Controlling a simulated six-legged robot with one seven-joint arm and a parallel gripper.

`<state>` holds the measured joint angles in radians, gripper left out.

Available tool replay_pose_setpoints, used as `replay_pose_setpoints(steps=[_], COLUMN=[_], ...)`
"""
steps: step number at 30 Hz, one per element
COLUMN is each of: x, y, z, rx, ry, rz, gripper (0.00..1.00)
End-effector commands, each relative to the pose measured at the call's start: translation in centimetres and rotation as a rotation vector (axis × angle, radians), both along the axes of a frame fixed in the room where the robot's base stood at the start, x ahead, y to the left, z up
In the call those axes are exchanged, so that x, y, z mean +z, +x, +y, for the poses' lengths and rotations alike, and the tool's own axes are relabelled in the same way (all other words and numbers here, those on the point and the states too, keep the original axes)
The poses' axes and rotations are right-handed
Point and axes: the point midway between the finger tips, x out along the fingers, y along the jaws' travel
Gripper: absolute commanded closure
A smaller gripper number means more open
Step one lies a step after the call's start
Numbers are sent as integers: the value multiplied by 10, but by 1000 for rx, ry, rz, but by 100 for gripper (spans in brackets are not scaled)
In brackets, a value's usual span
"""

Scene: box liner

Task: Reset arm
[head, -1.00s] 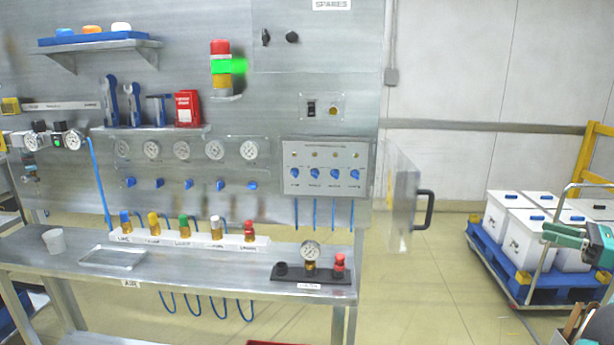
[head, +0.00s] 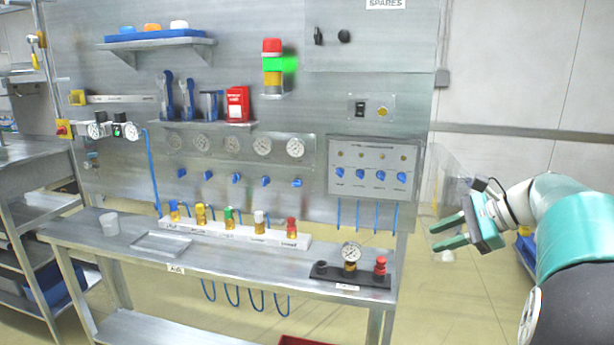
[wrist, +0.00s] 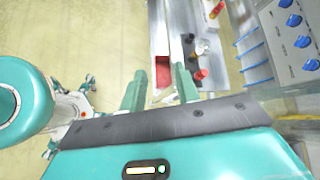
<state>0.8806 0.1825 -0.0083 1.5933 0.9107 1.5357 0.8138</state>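My teal gripper (head: 434,237) is at the right of the head view, in the air to the right of the bench and panel. Its two fingers point left with a clear gap between them. In the wrist view the gripper (wrist: 157,82) also shows two spread fingers with nothing held. A red bin (wrist: 163,72) shows far below between them. My teal and white arm comes in from the right edge of the head view.
The steel bench (head: 130,262) holds a white cup (head: 109,224), a valve row (head: 235,232) and a black gauge base (head: 345,275). A clear door (head: 452,180) on the control box (head: 370,168) stands open near my gripper. A shelf rack (head: 40,250) stands at left.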

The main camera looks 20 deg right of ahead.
Motion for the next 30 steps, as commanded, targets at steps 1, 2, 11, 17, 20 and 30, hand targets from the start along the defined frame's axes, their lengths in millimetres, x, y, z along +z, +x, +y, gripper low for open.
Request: replay_pose_setpoints(steps=[1,2,11,17,20,30], x=[-1,-3,-37,-65,-80,-108], y=[-1,-3,-57,-109,-133,-167], z=[35,52,187,241,259,278], rx=[72,113,577,926,1099,1395], ry=[-83,-133,-644,-985,-1152,-1436], rz=[-1,-2,-88,-216,-299,-463], gripper=[68,68,68,68,68,68])
